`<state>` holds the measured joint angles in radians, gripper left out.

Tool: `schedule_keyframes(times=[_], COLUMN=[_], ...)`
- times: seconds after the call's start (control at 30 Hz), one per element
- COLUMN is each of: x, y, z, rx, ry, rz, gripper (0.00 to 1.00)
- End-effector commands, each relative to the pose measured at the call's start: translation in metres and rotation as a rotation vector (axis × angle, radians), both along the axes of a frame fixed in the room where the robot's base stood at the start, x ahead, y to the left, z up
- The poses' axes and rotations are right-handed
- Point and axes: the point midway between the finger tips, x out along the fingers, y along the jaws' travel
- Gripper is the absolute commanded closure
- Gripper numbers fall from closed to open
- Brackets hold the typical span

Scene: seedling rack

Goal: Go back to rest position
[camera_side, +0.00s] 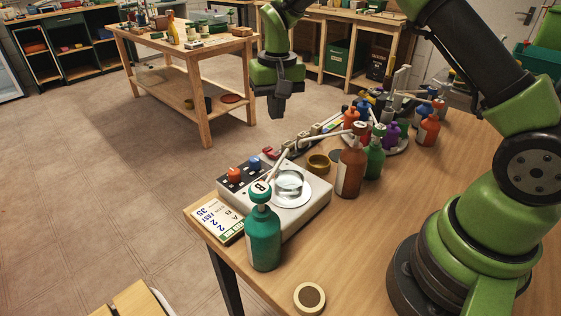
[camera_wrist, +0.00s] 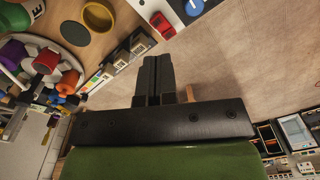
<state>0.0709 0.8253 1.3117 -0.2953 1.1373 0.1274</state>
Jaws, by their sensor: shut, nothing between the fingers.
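My gripper (camera_side: 277,107) hangs in the air, pointing down, in the side view. It is past the far edge of the work table (camera_side: 470,160), above the floor. In the wrist view the two dark fingers of my gripper (camera_wrist: 157,65) lie together with nothing between them. No seedling rack can be made out in either view.
A teal bottle marked B (camera_side: 264,240) stands beside a white device with a glass dish (camera_side: 300,212). A brown bottle (camera_side: 351,172), a green bottle (camera_side: 374,158) and a round stand of small bottles crowd the table's middle. Open floor (camera_side: 100,190) lies left.

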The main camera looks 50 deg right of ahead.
Motion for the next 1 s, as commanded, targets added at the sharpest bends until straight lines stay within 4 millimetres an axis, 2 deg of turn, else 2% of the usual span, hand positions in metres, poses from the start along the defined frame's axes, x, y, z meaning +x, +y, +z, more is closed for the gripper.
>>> schedule_keyframes(times=[0.03, 0.17, 0.3, 0.5, 0.63, 0.8, 1.0], x=[-0.005, -0.03, -0.068, -0.135, -0.18, -0.226, -0.249], y=[0.003, 0.012, 0.023, 0.037, 0.044, 0.05, 0.053], z=[0.019, 0.071, 0.118, 0.16, 0.17, 0.167, 0.159], rx=[0.004, 0.022, 0.043, 0.069, 0.087, 0.103, 0.112], ry=[-0.031, -0.117, -0.216, -0.358, -0.449, -0.546, -0.601], rz=[0.008, 0.03, 0.057, 0.093, 0.116, 0.14, 0.154], gripper=[1.0, 1.0, 1.0, 1.0, 1.0, 1.0, 1.0])
